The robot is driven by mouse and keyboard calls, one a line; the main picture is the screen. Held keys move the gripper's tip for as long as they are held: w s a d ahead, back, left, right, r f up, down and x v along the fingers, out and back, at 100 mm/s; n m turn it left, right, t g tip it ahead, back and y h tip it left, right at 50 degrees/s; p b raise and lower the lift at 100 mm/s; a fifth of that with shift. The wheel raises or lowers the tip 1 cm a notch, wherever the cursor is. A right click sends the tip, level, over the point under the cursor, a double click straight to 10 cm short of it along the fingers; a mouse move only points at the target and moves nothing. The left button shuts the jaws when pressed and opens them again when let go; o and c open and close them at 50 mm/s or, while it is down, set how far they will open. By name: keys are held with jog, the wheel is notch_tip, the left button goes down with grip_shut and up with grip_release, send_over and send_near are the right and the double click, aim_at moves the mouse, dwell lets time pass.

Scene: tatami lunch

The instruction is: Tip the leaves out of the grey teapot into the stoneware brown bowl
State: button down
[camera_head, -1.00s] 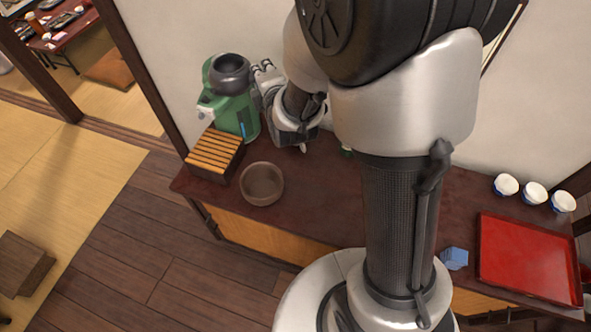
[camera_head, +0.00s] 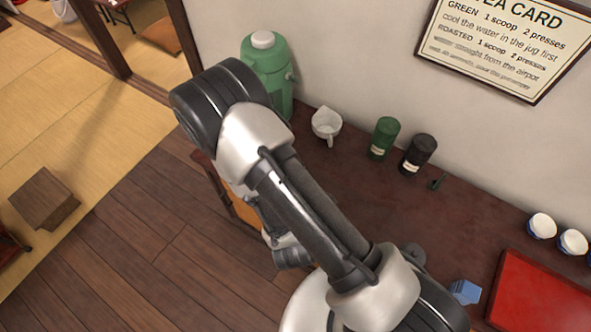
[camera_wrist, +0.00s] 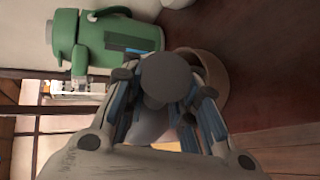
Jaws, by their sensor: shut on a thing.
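In the wrist view my gripper (camera_wrist: 163,98) is shut on the grey teapot (camera_wrist: 168,76), whose rounded grey body shows between the fingers. Its spout and opening cannot be made out, nor can any leaves. The stoneware brown bowl (camera_wrist: 220,78) is just behind and to the right of the teapot in that view, partly covered by it and a finger. I cannot tell how high the teapot is over the bowl or how far it is tilted. In the head view my arm hides the bowl, the teapot and the gripper's fingers.
A green airpot (camera_head: 268,75) stands at the counter's left end and also shows in the wrist view (camera_wrist: 110,40). A white jug (camera_head: 326,122), a green canister (camera_head: 384,138) and a black canister (camera_head: 419,154) stand along the wall. A red tray (camera_head: 545,290) and white cups (camera_head: 541,226) are at right.

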jog(key=shift+r+m+g+y+p, duration=0.5)
jog(key=shift+g+p, duration=0.4)
jog(key=shift+p, duration=0.8)
jog(key=shift+r+m+g+y+p, duration=0.4)
jog(key=shift+g+y+p, duration=0.1)
jog(key=shift+g+p, duration=0.6)
jog(key=shift+f+m+g+y+b, duration=0.3)
jog(key=shift+m+g+y+b, duration=0.1)
jog(key=shift+g+y+b, duration=0.5)
jog(key=shift+a+f+b, duration=0.1)
jog(key=shift+b, duration=0.35)
jog(key=shift+m+g+y+b, duration=0.35)
jog(key=shift+g+b, duration=0.35)
jog(key=shift+b, duration=0.55)
jog(key=shift+s+r+p, duration=0.15)
jog(key=shift+r+p, duration=0.1)
jog(key=shift+p, duration=0.2)
jog(key=shift+r+g+y+p, duration=0.1)
jog(key=shift+g+y+p, duration=0.2)
jog(key=shift+p, duration=1.15)
jog(key=g+y+p, duration=0.1)
jog(key=p, duration=0.3)
jog(key=m+g+p, duration=0.1)
jog(key=p, duration=0.3)
jog(key=shift+w+d+f+y, duration=0.2)
jog(key=shift+w+y, duration=0.05)
jog(key=shift+y, duration=0.1)
